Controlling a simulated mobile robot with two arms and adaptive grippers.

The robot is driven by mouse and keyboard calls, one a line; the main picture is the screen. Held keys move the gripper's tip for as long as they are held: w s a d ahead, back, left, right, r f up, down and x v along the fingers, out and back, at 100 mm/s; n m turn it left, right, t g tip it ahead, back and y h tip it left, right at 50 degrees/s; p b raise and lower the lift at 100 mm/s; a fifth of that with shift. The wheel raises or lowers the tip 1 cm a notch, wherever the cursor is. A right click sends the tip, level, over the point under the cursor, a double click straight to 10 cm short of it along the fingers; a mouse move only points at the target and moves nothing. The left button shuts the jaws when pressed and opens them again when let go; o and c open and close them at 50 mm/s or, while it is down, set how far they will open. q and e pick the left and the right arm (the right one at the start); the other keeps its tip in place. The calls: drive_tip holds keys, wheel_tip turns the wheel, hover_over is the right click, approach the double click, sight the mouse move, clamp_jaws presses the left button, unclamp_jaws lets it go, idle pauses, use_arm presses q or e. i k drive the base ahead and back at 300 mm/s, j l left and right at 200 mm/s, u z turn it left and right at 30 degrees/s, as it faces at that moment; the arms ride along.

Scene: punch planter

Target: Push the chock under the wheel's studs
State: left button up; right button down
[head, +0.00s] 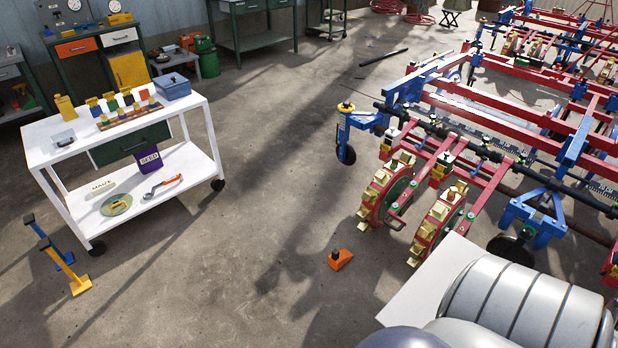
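The chock (340,260) is a small orange wedge with a dark knob on top. It lies on the concrete floor, apart from the wheels. The nearer studded wheel (437,226) is red and green with cream studs around its rim, and stands to the right of the chock. A second studded wheel (386,191) of the same kind stands behind it to the left. Both hang on the red and blue planter frame (500,112). Neither gripper shows in the head view; only large grey rounded parts, which seem to be mine, fill the bottom right corner.
A white cart (108,150) with bottles, a blue box and a seed box stands at the left. Yellow and blue stands (66,268) are on the floor beside it. A black bar (383,57) lies farther back.

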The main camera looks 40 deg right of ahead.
sight(337, 259)
drive_tip(key=i+l+z, duration=0.1)
drive_tip(key=i+z, duration=0.4)
drive_tip(key=i+j+z, duration=0.1)
drive_tip(key=i+z, duration=0.35)
drive_tip(key=i+j+z, duration=0.3)
drive_tip(key=i+z, duration=0.2)
